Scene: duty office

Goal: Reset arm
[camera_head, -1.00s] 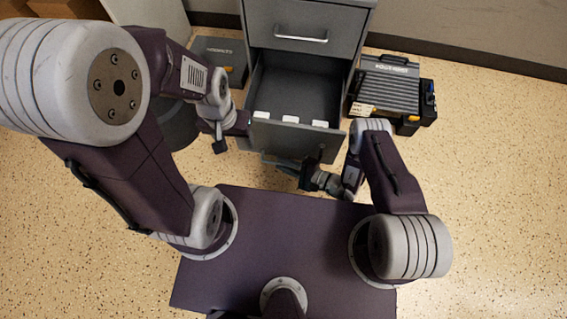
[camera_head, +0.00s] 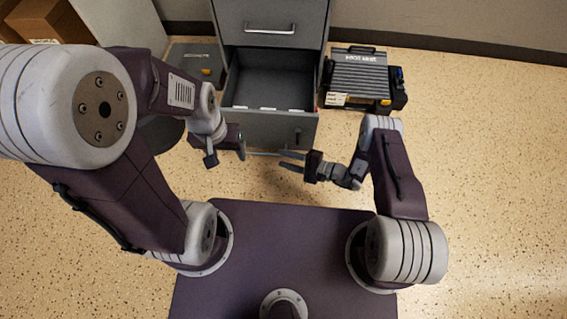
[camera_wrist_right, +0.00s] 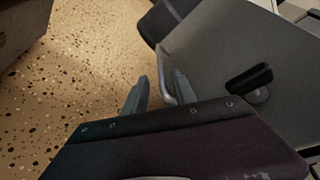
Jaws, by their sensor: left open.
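My left gripper (camera_head: 226,156) is at the left of the grey drawer front in the head view, its two fingers apart and nothing seen between them. My right gripper (camera_head: 283,160) is in front of the drawer front, fingers apart and pointing left. In the right wrist view its fingers (camera_wrist_right: 158,92) show a gap, with a light metal drawer handle (camera_wrist_right: 168,70) close behind them. I cannot tell whether they touch it. The grey drawer (camera_head: 268,129) stands open in the cabinet.
The cabinet (camera_head: 270,12) has a shut upper drawer. A dark toolcase (camera_head: 360,75) lies to its right and another dark case (camera_head: 197,62) to its left. A cardboard box (camera_head: 50,20) is at the back left. The floor (camera_head: 490,170) at the right is clear.

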